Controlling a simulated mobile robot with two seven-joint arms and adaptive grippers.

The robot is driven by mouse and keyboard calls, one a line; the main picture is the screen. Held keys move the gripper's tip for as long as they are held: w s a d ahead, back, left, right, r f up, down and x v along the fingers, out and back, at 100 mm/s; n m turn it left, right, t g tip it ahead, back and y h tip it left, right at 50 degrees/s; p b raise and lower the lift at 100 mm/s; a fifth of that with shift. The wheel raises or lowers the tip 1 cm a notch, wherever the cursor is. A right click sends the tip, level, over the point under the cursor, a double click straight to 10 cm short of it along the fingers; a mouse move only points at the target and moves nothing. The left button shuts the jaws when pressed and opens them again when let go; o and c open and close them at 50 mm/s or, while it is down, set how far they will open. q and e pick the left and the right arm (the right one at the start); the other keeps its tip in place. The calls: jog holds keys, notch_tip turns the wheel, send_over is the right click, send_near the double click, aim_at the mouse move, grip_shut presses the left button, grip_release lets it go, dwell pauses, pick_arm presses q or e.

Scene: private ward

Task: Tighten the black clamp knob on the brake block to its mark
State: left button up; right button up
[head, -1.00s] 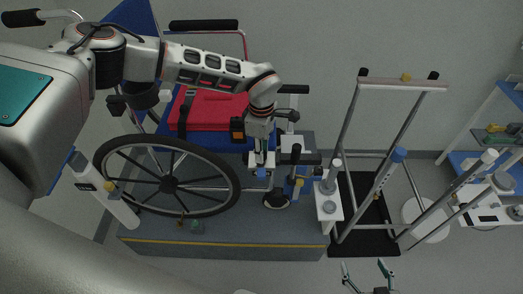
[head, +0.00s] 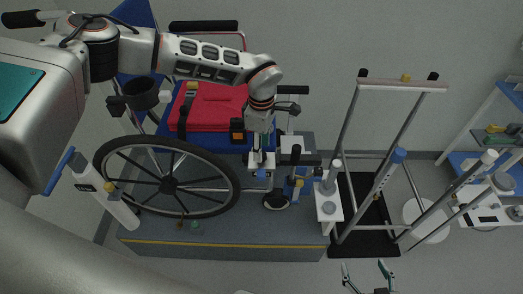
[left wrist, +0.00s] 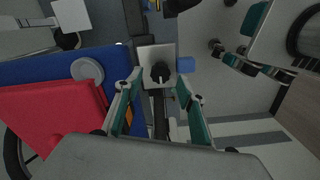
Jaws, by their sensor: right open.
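The black clamp knob (left wrist: 160,72) sits on a pale square plate (left wrist: 156,52) of the brake block in the left wrist view. My left gripper (left wrist: 160,80) is open, with one green-lined finger on each side of the knob; whether the fingers touch it cannot be told. In the head view my left gripper (head: 262,162) points down at the wheelchair's front, right of the big wheel (head: 168,184). My right gripper (head: 367,272) is open and empty at the bottom edge.
The wheelchair's seat carries a red cushion (head: 218,104). Black levers (head: 297,156) and a blue part stand just right of my left gripper. A metal frame (head: 402,87) on a black base stands further right. The grey floor at the lower right is mostly clear.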

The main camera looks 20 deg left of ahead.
pick_arm(q)
notch_tip(320, 180, up, 10)
jog(key=shift+f, duration=0.15)
dwell(0.6)
